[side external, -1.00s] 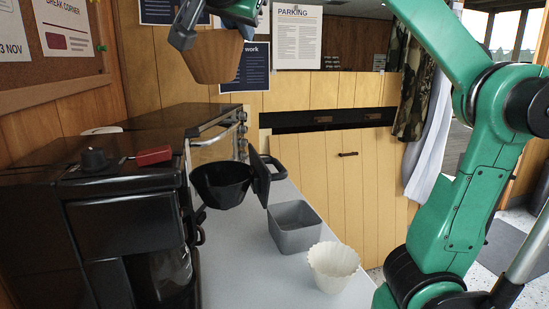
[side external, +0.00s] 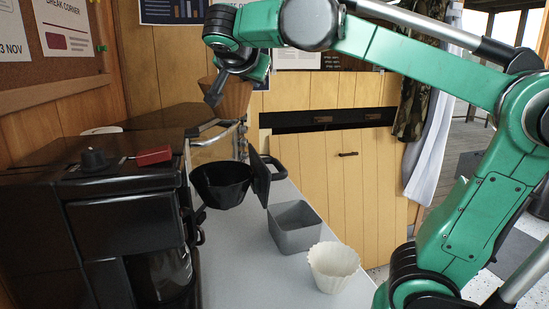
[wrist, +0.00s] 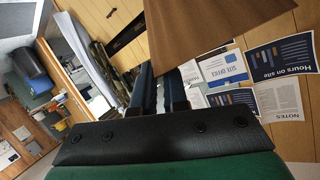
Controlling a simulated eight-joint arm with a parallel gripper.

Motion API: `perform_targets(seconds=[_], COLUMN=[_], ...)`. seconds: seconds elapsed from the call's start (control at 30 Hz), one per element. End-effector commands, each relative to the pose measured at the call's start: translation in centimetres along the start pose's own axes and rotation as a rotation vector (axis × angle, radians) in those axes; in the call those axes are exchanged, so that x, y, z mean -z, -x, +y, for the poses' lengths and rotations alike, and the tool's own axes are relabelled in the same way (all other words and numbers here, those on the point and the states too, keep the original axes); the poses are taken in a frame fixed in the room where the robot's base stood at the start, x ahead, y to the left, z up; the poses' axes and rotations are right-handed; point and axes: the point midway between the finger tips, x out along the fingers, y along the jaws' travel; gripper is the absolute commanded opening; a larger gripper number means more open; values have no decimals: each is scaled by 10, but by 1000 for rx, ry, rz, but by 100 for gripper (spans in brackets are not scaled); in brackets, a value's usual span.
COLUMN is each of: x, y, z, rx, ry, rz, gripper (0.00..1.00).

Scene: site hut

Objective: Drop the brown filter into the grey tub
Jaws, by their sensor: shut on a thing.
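The brown filter (side external: 236,98) is held in my gripper (side external: 214,97), above the back of the counter in the side external view. The arm covers part of the filter there. In the wrist view the brown filter (wrist: 205,30) fills the upper middle beyond my gripper's fingers (wrist: 163,95). The grey tub (side external: 295,228) stands on the counter, lower and to the right of the held filter, well apart from it. The visible part of its inside looks empty.
A white fluted filter (side external: 333,267) stands in front of the tub. A black filter basket (side external: 222,184) sticks out from the black coffee machine (side external: 120,220) at left, between the machine and the tub. A red block (side external: 154,155) lies on the machine.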

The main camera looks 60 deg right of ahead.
Motion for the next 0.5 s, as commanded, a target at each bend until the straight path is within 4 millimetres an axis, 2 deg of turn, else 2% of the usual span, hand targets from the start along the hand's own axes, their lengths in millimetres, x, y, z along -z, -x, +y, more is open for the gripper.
perform_targets(seconds=[0.03,0.2,0.33,0.5], x=[-4,-18,-25,-42], y=[-26,-92,-123,-143], z=[13,58,96,136], rx=[-14,-15,-20,-16], ry=[-7,-7,-8,-7], rz=[5,6,7,6], gripper=[0,0,0,0])
